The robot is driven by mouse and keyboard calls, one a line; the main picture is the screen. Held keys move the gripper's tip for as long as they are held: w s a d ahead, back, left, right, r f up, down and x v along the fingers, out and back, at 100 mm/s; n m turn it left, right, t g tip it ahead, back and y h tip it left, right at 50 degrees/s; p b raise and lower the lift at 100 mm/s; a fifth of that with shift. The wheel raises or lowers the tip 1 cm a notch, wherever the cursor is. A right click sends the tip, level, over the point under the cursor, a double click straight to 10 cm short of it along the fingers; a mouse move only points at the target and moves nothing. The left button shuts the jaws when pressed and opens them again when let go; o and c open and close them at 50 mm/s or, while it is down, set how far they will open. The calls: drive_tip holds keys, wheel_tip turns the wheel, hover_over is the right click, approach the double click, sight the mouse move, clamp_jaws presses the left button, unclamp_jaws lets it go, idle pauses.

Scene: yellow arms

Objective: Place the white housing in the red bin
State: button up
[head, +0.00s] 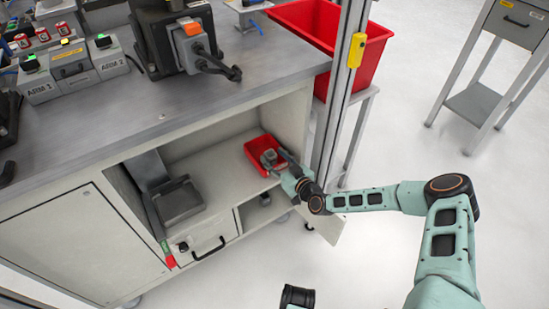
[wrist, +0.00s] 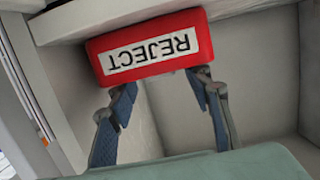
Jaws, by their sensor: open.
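A small red bin (head: 253,146) stands on the shelf inside the open cabinet. In the wrist view this bin (wrist: 150,44) carries a white label reading REJECT, upside down. A small grey-white object (head: 268,157) shows in or at this bin; I cannot tell whether it is the white housing. My gripper (head: 279,163) is at the bin's near side. In the wrist view my gripper (wrist: 162,85) has its blue-padded fingers spread apart with nothing between them, just short of the label face. The bin's inside is hidden in the wrist view.
A larger red bin (head: 375,45) stands on a stand right of the bench, behind a metal post (head: 343,90). A dark grey tray-like device (head: 180,203) sits on the shelf's left. The cabinet walls and worktop (head: 180,110) enclose the gripper's space.

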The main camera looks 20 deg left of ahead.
drive_tip(key=p+v, duration=0.2)
drive_tip(key=v, duration=1)
drive_tip(key=shift+s+r, duration=0.1)
